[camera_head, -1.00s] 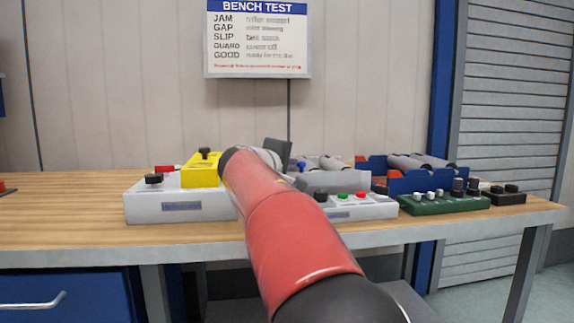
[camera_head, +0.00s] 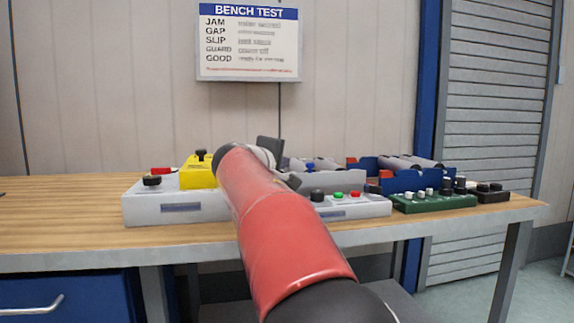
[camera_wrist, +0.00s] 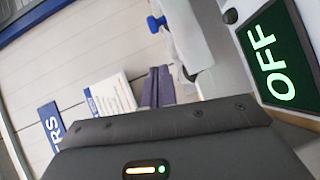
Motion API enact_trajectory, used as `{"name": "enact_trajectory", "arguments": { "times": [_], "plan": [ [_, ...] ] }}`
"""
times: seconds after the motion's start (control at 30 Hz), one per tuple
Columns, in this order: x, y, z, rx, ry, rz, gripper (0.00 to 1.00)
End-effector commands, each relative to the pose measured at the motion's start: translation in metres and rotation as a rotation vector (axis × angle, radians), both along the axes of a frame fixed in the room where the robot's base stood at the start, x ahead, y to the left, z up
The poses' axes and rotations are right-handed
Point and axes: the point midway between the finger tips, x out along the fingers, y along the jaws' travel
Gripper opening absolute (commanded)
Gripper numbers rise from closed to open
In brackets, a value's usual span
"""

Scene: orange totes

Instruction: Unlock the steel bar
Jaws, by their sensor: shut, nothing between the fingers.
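My gripper (camera_wrist: 155,87) shows in the wrist view as a dark housing with two narrow fingers close together, empty. In the head view my red arm reaches over the bench and hides most of the gripper. A grey metal block (camera_wrist: 190,35) stands beyond the fingers in the wrist view, with a blue knob (camera_wrist: 157,22) on its side. The blue knob also shows in the head view (camera_head: 310,164), behind a grey housing (camera_head: 335,181). A dark screen (camera_wrist: 280,58) reading OFF is at the right of the wrist view. I cannot tell which part is the steel bar.
A white box (camera_head: 175,207) with a black knob and a yellow block (camera_head: 198,175) stand left of my arm. Right of it are a white button panel (camera_head: 350,207), a green panel (camera_head: 432,204) and blue trays (camera_head: 405,183). The bench's left side (camera_head: 60,215) is clear.

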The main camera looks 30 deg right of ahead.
Motion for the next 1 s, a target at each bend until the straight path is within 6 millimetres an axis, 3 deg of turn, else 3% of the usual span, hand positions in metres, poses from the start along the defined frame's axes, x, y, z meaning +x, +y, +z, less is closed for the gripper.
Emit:
{"name": "enact_trajectory", "arguments": {
  "times": [0.23,0.43,1.0],
  "plan": [
    [-0.032,0.041,0.006,0.002,-0.005,0.007,0.0],
    [-0.05,0.064,0.011,0.001,-0.004,0.005,0.0],
    [-0.057,0.071,0.013,0.001,-0.004,0.002,0.0]
  ]
}}
